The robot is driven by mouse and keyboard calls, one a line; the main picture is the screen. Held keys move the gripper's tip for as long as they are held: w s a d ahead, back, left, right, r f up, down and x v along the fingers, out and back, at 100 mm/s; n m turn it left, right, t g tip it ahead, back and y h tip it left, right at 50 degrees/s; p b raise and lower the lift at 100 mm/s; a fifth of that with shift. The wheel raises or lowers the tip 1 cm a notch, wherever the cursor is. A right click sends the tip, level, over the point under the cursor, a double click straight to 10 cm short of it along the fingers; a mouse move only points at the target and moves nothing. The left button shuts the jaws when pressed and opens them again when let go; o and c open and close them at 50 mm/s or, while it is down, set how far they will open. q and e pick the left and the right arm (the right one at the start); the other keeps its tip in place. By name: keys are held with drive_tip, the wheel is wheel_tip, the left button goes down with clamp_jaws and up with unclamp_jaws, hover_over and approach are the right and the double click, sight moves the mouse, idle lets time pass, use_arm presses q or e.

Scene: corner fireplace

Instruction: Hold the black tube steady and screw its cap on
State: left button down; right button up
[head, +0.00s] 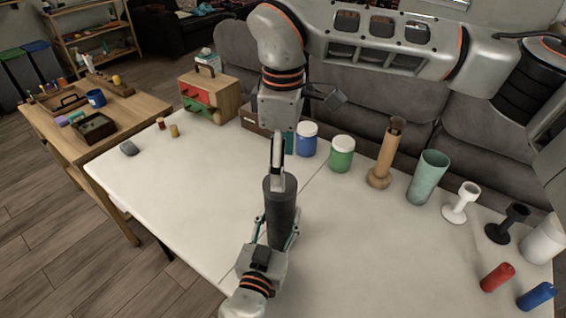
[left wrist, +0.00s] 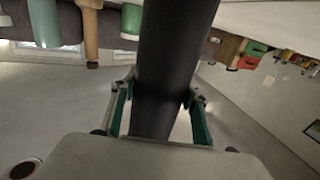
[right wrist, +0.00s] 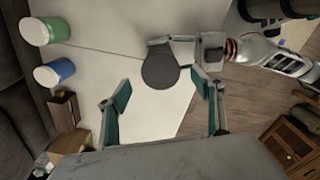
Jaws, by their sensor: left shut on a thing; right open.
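The black tube (head: 281,215) stands upright over the white table, with my left gripper (head: 278,230) shut around its lower part. In the left wrist view the tube (left wrist: 172,60) runs up between the two teal-padded fingers. My right gripper (head: 278,180) points down from above at the tube's top. In the right wrist view its open fingers (right wrist: 162,86) lie either side of the tube's round, plain dark grey top (right wrist: 160,71). I cannot tell whether that top face is the cap or the tube's own end. No separate cap is clearly seen.
A blue jar (head: 306,140), a green jar (head: 342,154), a wooden vessel (head: 384,160), a teal cup (head: 428,178), white and black goblets (head: 508,224), and red and blue cylinders (head: 537,296) stand or lie rightward. A drawer box (head: 230,98) stands behind. The table's left is mostly clear.

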drive_tip(key=n, duration=0.4)
drive_tip(key=shift+r+n, duration=0.2)
drive_tip(key=shift+n, duration=0.1)
drive_tip(key=n, duration=0.3)
drive_tip(key=shift+a+r, duration=0.1)
drive_tip(key=shift+r, duration=0.1)
drive_tip(key=n, duration=0.5)
drive_tip(key=shift+r, duration=0.25)
drive_tip(key=n, duration=0.3)
drive_tip(key=shift+r+n, duration=0.15)
drive_tip(key=shift+n, duration=0.25)
drive_tip(key=n, duration=0.6)
drive_tip(key=shift+a+r+n, duration=0.15)
drive_tip(key=shift+r+n, duration=0.15)
drive_tip(key=shift+r, duration=0.05)
drive_tip(key=n, duration=0.4)
drive_tip(key=shift+r+n, duration=0.25)
drive_tip(key=shift+n, duration=0.15)
drive_tip(key=n, duration=0.3)
drive_tip(key=shift+r, duration=0.15)
